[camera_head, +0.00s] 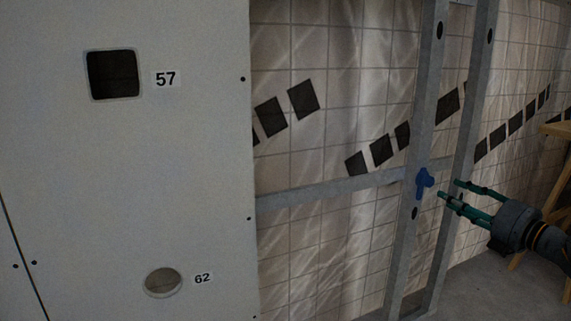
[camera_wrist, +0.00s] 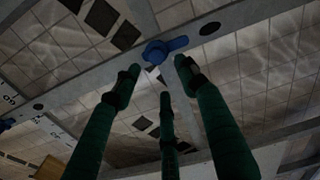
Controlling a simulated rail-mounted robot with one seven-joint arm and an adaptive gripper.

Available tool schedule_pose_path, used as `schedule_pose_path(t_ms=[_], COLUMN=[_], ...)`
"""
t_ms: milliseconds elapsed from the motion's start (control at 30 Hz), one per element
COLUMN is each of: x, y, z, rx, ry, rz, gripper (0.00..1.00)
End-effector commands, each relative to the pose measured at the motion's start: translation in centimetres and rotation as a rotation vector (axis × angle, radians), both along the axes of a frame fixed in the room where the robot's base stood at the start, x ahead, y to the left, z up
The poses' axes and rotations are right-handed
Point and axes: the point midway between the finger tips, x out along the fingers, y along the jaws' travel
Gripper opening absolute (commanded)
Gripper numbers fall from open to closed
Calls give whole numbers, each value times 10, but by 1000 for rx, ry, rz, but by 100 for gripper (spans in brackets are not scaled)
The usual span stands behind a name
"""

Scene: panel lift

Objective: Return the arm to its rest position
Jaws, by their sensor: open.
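My gripper (camera_head: 448,190) is at the right in the head view, with dark green fingers pointing left toward a metal stud. In the wrist view my gripper (camera_wrist: 160,82) shows three green fingers spread apart with nothing between them. A blue wing-shaped fastener (camera_head: 424,183) sits on the metal frame (camera_head: 335,189), just left of the fingertips. The blue fastener (camera_wrist: 164,49) also shows in the wrist view just past the fingertips. A small gap shows between fingers and fastener in the head view.
A large white panel (camera_head: 150,190) fills the left, with a square opening (camera_head: 113,74) marked 57 and a round opening (camera_head: 163,283) marked 62. A tiled wall (camera_head: 330,60) stands behind the frame. A wooden stand (camera_head: 557,130) is at the far right.

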Motion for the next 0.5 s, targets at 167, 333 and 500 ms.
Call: schedule_pose_path(t_ms=[167,333,500], x=[36,70,69], y=[14,30,27], z=[0,0,11], rx=[0,1,280], ry=[-3,-2,132], rz=[-4,-7,-13], gripper=[42,42,42])
